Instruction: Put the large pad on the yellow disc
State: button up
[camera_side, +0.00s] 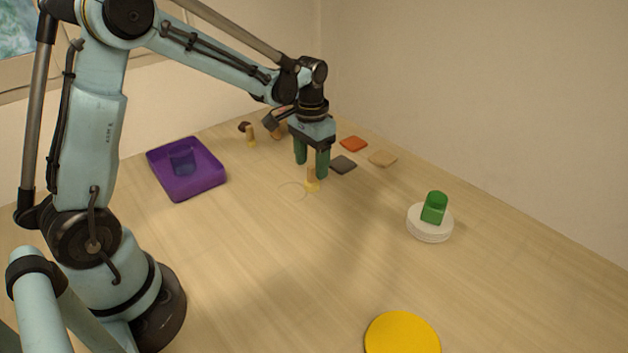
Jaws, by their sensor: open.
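The yellow disc (402,334) lies flat on the table at the bottom of the view, partly cut off by the picture edge, with nothing on it. Three flat, squarish pieces lie at the back: an orange one (353,143), a tan one (383,158) and a dark grey one (343,164). I cannot tell which thing is the large pad. My gripper (311,168) points down with its two green fingers apart, well behind the disc.
A purple tray (187,187) with a bluish-purple block (182,162) in it stands at left. A green block (434,209) sits on a white round stack (429,228) at right. Another yellow-footed peg (250,136) stands at the back. The middle of the table is clear.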

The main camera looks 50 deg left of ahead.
aim_at(312, 167)
jog(key=f, duration=0.3)
jog(key=shift+w+a+f, duration=0.2)
jog(key=shift+a+f, duration=0.05)
jog(key=shift+f, duration=0.7)
jog(key=shift+c, duration=0.2)
grip_shut()
jog(key=shift+r, duration=0.15)
